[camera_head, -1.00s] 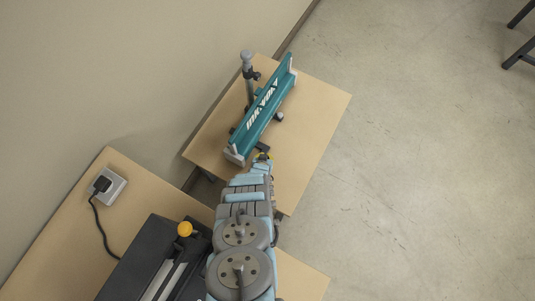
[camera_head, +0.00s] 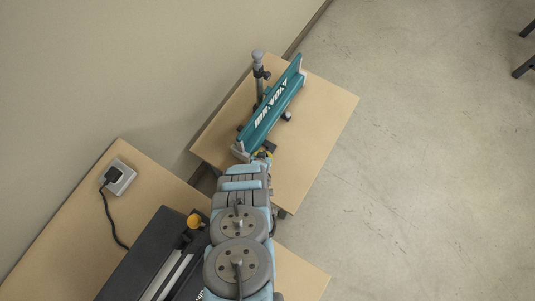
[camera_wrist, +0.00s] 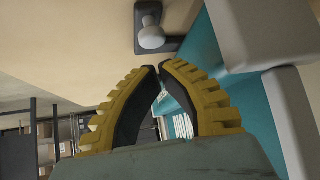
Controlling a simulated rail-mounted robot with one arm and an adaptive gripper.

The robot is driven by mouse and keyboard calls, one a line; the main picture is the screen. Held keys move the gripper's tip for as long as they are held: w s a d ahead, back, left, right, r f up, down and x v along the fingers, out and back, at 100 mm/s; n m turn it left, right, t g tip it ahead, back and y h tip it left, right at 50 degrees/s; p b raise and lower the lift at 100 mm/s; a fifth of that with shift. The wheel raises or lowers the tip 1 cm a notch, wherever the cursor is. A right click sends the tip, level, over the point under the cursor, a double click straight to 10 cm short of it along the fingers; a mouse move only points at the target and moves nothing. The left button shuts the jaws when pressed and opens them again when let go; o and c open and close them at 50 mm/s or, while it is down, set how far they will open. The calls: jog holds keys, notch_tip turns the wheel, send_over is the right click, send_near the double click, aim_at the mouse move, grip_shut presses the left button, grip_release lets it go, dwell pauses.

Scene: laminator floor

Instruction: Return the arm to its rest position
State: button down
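My arm reaches up the head view toward a teal device with white lettering (camera_head: 272,112) on the far table. My gripper (camera_head: 263,154) shows only as a small yellow bit near the lower left end of that device, partly hidden by my arm. In the wrist view my gripper (camera_wrist: 160,68) has two yellow ribbed fingers with black inner pads. Their tips nearly meet, with only a narrow gap, and nothing is held between them. The teal body (camera_wrist: 258,105) and its grey end block (camera_wrist: 265,35) are close on the right.
The far wooden table (camera_head: 318,125) stands against the wall. A grey knob (camera_wrist: 151,38) shows ahead. Open floor (camera_head: 430,180) lies right.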

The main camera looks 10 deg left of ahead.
jog(key=s+a+r+p, duration=0.1)
jog(key=a+r+p, duration=0.1)
jog(key=a+r, duration=0.1)
jog(key=shift+s+a+r, duration=0.3)
jog(key=shift+s+r, duration=0.1)
jog(key=shift+r, duration=0.45)
